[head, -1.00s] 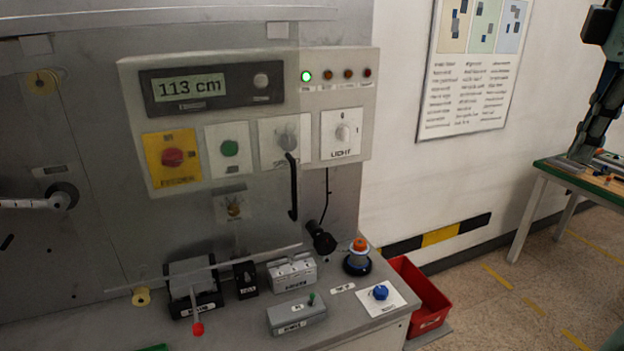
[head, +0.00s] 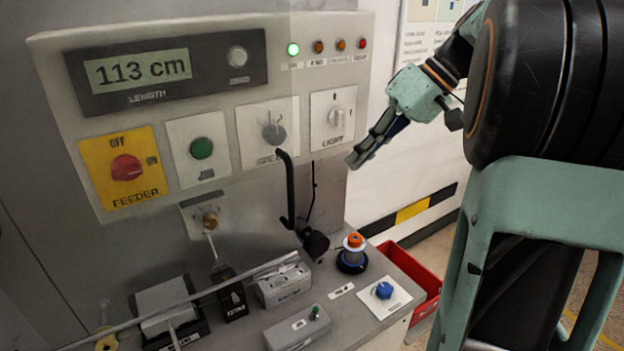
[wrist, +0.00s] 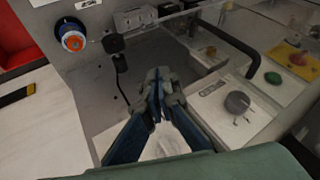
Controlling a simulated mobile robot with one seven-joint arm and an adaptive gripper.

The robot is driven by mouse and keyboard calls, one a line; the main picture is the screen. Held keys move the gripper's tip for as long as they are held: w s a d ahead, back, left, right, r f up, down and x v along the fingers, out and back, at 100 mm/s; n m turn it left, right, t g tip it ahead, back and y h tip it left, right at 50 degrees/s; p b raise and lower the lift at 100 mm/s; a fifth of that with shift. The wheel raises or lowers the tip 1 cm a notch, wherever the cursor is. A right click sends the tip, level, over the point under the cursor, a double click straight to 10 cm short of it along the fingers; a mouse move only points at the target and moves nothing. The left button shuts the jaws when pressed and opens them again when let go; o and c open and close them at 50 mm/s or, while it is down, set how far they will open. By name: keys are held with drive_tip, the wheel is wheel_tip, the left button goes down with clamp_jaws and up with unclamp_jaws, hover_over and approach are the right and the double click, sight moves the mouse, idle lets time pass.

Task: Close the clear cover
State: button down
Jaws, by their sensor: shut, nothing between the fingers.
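The clear cover is a see-through sheet in front of the grey machine face. Its pale lower edge (head: 235,278) runs slanting across the head view, and most of its outline is hard to see. A black bent handle (head: 287,190) hangs below the speed knob, near the cover's right side. The handle also shows in the wrist view (wrist: 254,63), right of my fingers. My gripper (head: 357,158) is shut and empty, to the right of the handle and apart from it, just below the light switch. In the wrist view my fingertips (wrist: 158,82) are together.
The control panel has a length display (head: 138,72), a feeder switch (head: 126,168), a green button (head: 202,148) and a light switch (head: 337,116). On the ledge below stand an orange-topped device (head: 353,252), a blue knob (head: 384,290) and small grey boxes (head: 283,285). A red bin (head: 425,285) is at right.

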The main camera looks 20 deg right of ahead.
drive_tip(key=a+f, duration=0.7)
drive_tip(key=a, duration=0.2)
drive_tip(key=shift+w+f+p, duration=0.3)
drive_tip(key=shift+f+p, duration=0.05)
drive_tip(key=shift+f, duration=0.05)
drive_tip(key=shift+a, duration=0.2)
